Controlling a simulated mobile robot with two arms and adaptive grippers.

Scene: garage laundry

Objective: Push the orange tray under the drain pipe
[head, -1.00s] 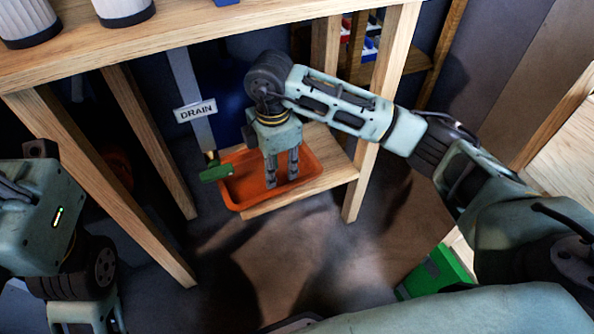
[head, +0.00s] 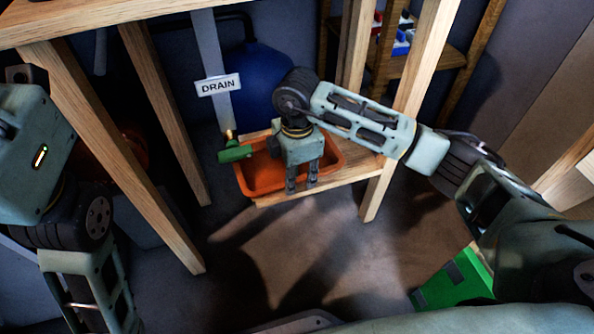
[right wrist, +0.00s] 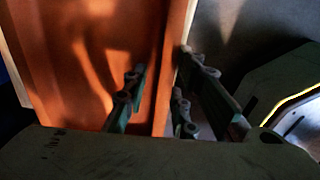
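The orange tray (head: 262,180) lies on a low wooden shelf. The grey drain pipe (head: 204,45) comes down behind its left end, with a DRAIN sign (head: 218,85) and a green valve (head: 236,152). The valve overlaps the tray's left rim in the head view; the exact height gap cannot be told. My right gripper (head: 301,184) points down at the tray's near side, its fingers apart. In the right wrist view, one finger of my right gripper (right wrist: 165,90) overlaps the orange tray (right wrist: 75,70) and the other is beyond its rim; contact is unclear. My left gripper is out of view.
The low shelf (head: 345,178) extends right of the tray to a wooden leg (head: 376,190). Other table legs (head: 165,110) stand at left. A blue rounded tank (head: 262,85) is behind. A green box (head: 455,282) lies at lower right. The floor in front is clear.

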